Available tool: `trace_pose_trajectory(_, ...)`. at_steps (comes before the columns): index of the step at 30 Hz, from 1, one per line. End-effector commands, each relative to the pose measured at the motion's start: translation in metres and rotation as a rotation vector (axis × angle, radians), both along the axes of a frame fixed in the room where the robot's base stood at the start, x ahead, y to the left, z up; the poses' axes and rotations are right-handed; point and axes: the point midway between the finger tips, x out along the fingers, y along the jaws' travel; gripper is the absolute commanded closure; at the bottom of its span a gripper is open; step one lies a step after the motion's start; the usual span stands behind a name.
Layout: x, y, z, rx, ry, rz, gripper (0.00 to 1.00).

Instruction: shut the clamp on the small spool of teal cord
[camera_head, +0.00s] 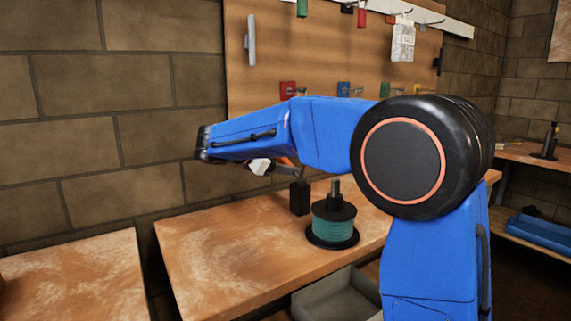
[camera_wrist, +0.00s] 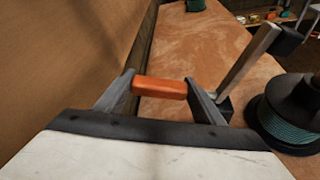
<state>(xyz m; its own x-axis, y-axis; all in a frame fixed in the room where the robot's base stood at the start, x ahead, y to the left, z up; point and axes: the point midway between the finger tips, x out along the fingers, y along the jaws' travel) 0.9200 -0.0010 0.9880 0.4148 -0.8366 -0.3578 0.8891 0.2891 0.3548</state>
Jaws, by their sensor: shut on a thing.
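A spool of teal cord (camera_head: 333,226) with black flanges stands upright on the wooden bench, a dark post rising from its top. It also shows at the right edge of the wrist view (camera_wrist: 289,122), partly cut off. My gripper (camera_wrist: 160,90) is shut on a short orange bar (camera_wrist: 160,87), which lies crosswise between its two grey fingers. It is above the bench, left of the spool and apart from it. In the head view my arm largely hides the gripper. I cannot make out a clamp for certain.
A black block (camera_head: 300,198) stands on the bench (camera_head: 215,250) just left of the spool. A slanted bar with a black end (camera_wrist: 250,58) rises beside the spool. A pegboard (camera_head: 300,60) stands behind. A grey bin (camera_head: 338,297) is below the front edge. The bench's left part is clear.

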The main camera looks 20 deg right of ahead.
Motion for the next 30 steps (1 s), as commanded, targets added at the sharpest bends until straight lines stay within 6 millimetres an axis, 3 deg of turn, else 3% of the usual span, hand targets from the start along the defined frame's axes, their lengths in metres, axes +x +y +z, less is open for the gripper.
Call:
trace_pose_trajectory(11,-0.009,-0.003,0.016,0.060,-0.186,0.001,0.78)
trace_pose_trajectory(30,-0.049,-0.016,0.049,0.245,-0.755,0.000,0.78)
